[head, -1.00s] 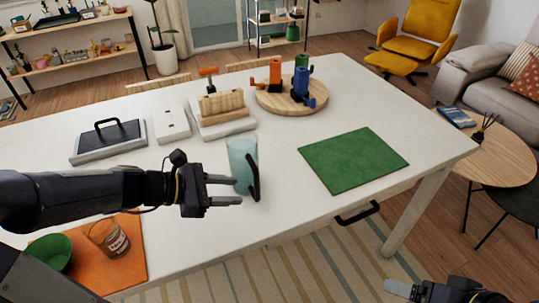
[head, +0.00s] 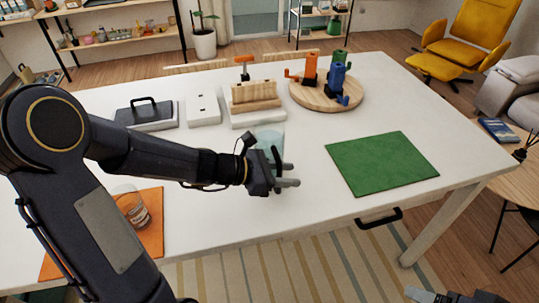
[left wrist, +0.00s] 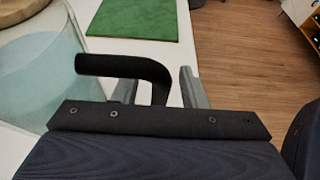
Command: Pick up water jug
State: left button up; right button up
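The water jug (head: 269,137), pale blue and see-through with a black handle, stands upright on the white table, partly hidden behind my left gripper (head: 288,184). In the left wrist view the jug (left wrist: 36,78) is at the left, with its handle (left wrist: 125,66) reaching across to the gripper. The handle's bent part lies between the two grey fingers of my left gripper (left wrist: 158,92), which stand apart with a gap visible beside it. My right gripper (head: 428,296) shows only in part at the bottom edge, away from the table; its opening is unclear.
A green mat (head: 381,163) lies right of the jug. A glass (head: 133,207) stands on an orange mat (head: 150,232).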

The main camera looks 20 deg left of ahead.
pick_arm(q)
grip_shut()
dwell(1.3)
jog(key=shift+r, duration=0.15)
